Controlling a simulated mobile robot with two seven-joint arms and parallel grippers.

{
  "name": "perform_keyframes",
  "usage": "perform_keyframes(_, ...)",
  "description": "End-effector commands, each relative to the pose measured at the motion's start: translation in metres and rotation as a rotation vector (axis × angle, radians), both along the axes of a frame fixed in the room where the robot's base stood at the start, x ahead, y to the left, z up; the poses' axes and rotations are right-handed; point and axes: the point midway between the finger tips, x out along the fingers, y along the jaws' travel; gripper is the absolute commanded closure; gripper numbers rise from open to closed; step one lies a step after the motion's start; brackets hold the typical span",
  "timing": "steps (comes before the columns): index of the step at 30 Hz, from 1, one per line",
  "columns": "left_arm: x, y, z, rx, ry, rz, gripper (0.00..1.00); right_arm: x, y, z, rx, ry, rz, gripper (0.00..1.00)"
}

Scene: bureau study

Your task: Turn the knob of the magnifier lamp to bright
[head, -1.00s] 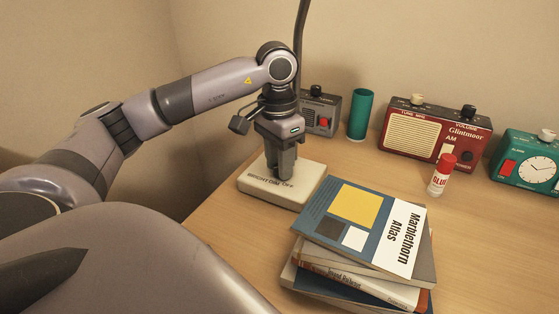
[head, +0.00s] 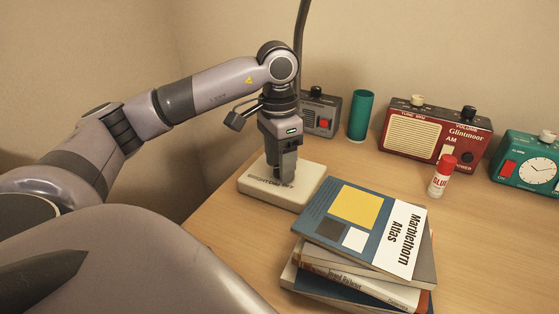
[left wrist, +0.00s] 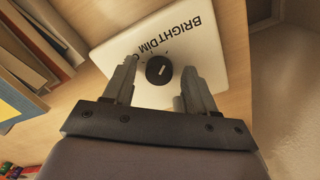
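The magnifier lamp's pale base (head: 305,193) stands at the back left of the desk, with its dark stem (head: 300,40) rising behind my arm. My left gripper (head: 281,170) points down over the base, and its fingers hide the knob in the head view. In the left wrist view the round black knob (left wrist: 159,70) sits between the two fingertips of my left gripper (left wrist: 160,76), with a gap on each side. The fingers are open. A short white mark on the knob slants up and right. BRIGHT and DIM are printed beside it; the last label is partly hidden. My right gripper is not in view.
A book stack (head: 365,240) stands close in front of the base. Behind are a grey box with a red switch (head: 322,113), a green cup (head: 360,115), a red radio (head: 435,135), a glue stick (head: 442,176) and a teal clock radio (head: 528,160). The desk's right front is clear.

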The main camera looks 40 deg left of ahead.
Motion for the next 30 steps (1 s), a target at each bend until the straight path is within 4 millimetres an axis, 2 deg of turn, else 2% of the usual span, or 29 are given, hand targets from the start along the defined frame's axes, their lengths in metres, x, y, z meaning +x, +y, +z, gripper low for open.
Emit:
perform_keyframes(10,0.0,0.0,0.003,0.0,0.002,0.0,0.42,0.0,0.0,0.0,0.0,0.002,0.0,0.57)
perform_keyframes(21,0.001,0.002,0.059,-0.001,-0.001,0.0,0.42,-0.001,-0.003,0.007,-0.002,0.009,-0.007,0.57)
perform_keyframes(25,0.001,0.003,0.069,-0.001,0.001,0.001,0.42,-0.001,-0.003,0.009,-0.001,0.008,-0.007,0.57)
perform_keyframes(30,0.001,0.003,0.071,0.0,0.002,0.001,0.42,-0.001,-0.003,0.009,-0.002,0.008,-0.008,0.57)
